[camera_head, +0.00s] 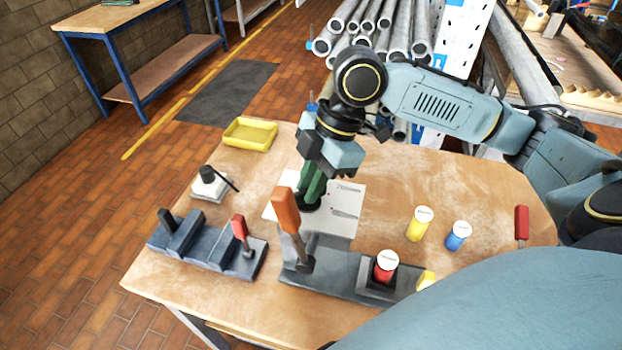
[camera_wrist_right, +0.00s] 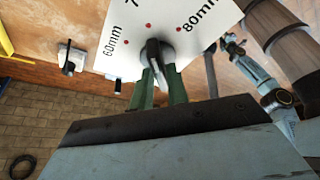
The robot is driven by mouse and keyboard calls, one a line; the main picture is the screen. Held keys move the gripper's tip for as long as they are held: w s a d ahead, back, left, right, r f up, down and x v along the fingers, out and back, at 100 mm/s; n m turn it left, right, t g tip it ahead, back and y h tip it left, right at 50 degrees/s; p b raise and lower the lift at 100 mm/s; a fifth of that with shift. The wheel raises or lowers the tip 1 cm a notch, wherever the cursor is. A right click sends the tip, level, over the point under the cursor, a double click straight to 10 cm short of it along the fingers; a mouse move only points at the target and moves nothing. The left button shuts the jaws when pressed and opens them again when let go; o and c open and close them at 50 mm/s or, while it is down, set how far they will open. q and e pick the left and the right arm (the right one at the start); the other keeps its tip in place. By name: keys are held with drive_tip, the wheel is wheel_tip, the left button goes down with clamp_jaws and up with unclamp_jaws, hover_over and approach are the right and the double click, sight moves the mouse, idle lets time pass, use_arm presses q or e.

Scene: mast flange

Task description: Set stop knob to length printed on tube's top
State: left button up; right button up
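My right gripper (camera_head: 308,203) points down at a white dial plate (camera_head: 348,200) on the table. In the right wrist view its green fingers (camera_wrist_right: 160,82) stand on either side of a dark stop knob (camera_wrist_right: 155,48); whether they press on it is unclear. The plate there (camera_wrist_right: 125,28) shows red dots, "60mm", a partly hidden "7" mark and "80mm". A red tube (camera_head: 385,272) with a white top stands in a dark fixture (camera_head: 335,275). Yellow (camera_head: 418,228) and blue (camera_head: 457,240) tubes with white tops stand to its right. Their top print is too small to read. My left gripper is out of view.
An orange lever (camera_head: 287,215) rises in front of the plate. A dark block with a red lever (camera_head: 240,228) is at left. A small white-based device (camera_head: 209,187) and a yellow tray (camera_head: 250,134) stand further back. The table right of the plate is mostly clear.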

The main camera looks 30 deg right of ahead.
drive_tip(key=o, duration=0.3)
drive_tip(key=shift+o, duration=0.2)
drive_tip(key=v, duration=1.3)
drive_tip(key=shift+r+p, duration=0.2)
drive_tip(key=shift+p, duration=0.2)
